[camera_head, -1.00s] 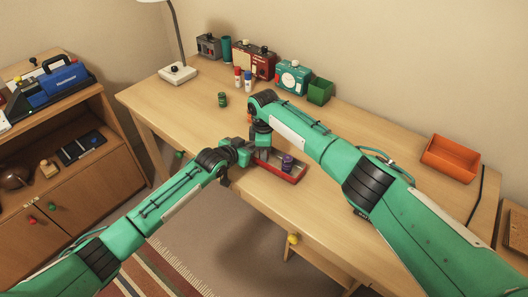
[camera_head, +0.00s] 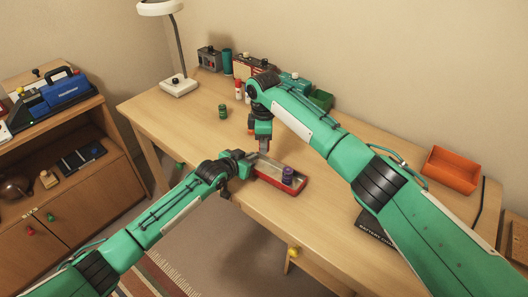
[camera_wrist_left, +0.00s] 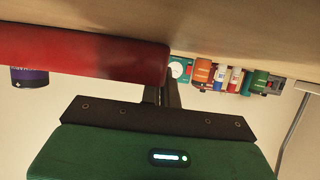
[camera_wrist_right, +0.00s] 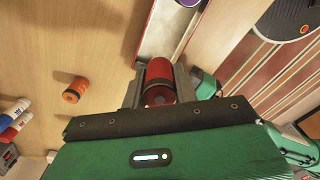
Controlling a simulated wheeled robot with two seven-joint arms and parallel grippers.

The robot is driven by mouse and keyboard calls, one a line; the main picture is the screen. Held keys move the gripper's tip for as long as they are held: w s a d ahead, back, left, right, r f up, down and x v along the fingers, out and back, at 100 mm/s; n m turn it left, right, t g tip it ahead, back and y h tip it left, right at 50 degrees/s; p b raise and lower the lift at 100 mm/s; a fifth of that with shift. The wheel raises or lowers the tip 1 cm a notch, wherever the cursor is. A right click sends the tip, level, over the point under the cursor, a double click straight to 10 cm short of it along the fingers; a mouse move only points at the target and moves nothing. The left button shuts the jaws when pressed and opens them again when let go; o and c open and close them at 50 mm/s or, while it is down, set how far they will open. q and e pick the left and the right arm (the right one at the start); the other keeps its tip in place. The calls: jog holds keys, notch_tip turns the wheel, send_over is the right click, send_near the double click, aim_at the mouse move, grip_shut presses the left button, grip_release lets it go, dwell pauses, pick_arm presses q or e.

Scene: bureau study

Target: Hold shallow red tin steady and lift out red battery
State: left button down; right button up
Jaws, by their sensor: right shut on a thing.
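The shallow red tin (camera_head: 301,186) lies at the desk's front edge, with a purple battery (camera_head: 288,176) standing near its right end. My left gripper (camera_head: 246,157) is at the tin's left end. In the left wrist view its close-set fingers (camera_wrist_left: 163,95) straddle the end wall of the tin (camera_wrist_left: 80,52). My right gripper (camera_head: 264,148) is over the tin's left part. In the right wrist view it is shut on the red battery (camera_wrist_right: 158,76), whose round end faces the camera. The battery appears raised; its exact clearance cannot be told.
A green battery (camera_head: 222,111) stands on the desk, and an orange one (camera_wrist_right: 75,90) is left of my right gripper. Boxes (camera_head: 208,58) line the wall. An orange bin (camera_head: 451,168) is at right, a dark lettered mat (camera_head: 372,226) under my right arm.

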jog(key=shift+r, duration=0.35)
pick_arm(q)
jog(key=c, duration=2.1)
grip_release()
jog(key=o, duration=0.5)
jog(key=v, duration=1.2)
